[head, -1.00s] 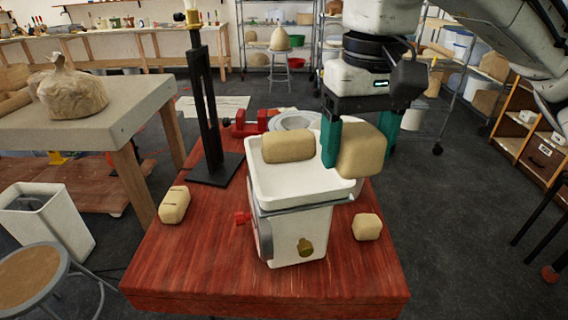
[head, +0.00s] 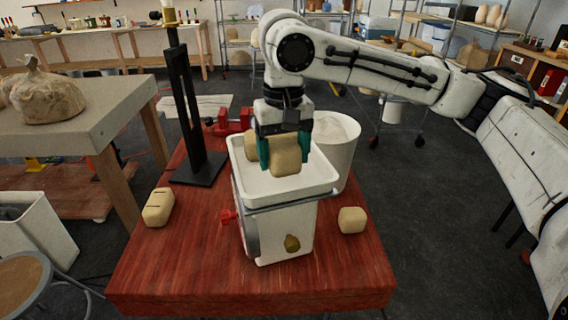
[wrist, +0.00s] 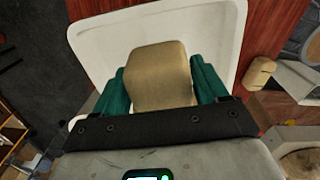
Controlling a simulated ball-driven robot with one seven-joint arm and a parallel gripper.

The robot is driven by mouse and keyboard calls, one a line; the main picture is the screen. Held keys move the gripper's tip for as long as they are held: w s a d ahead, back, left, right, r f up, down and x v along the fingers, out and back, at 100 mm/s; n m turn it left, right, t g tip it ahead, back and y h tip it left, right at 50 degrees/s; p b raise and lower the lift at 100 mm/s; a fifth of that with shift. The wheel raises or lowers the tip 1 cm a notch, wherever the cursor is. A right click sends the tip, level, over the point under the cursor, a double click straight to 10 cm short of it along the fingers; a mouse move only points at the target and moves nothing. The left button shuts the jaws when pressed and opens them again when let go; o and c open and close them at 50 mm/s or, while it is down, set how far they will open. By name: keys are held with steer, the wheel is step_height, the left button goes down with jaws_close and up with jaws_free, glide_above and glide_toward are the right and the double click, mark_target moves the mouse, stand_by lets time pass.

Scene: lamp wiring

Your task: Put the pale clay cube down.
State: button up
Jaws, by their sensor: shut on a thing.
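A pale clay cube (head: 286,158) is held between the green fingers of my gripper (head: 285,150), which is shut on it. The cube hangs over the white tray (head: 330,185) on top of the white box-shaped device. I cannot tell whether it touches the tray floor. In the wrist view the cube (wrist: 158,75) sits between both fingers with the tray's white rim (wrist: 95,45) around it. A rounded clay block (head: 250,142) lies in the tray behind the held cube, mostly hidden.
A smaller clay block (head: 352,220) rests on the red table (head: 180,275) right of the device. A grooved clay block (head: 158,207) lies at left. A black stand (head: 200,165), a red clamp (head: 235,122) and a white bucket (head: 340,150) stand behind. The table's front is clear.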

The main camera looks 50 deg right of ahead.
mark_target(284, 143)
steer(key=shift+f, duration=1.3)
steer(key=shift+s+f, duration=0.1)
steer(key=shift+f, duration=0.05)
steer(key=o, duration=1.5)
steer(key=shift+c, duration=0.2)
step_height(284, 143, up, 12)
steer(key=shift+r, duration=0.15)
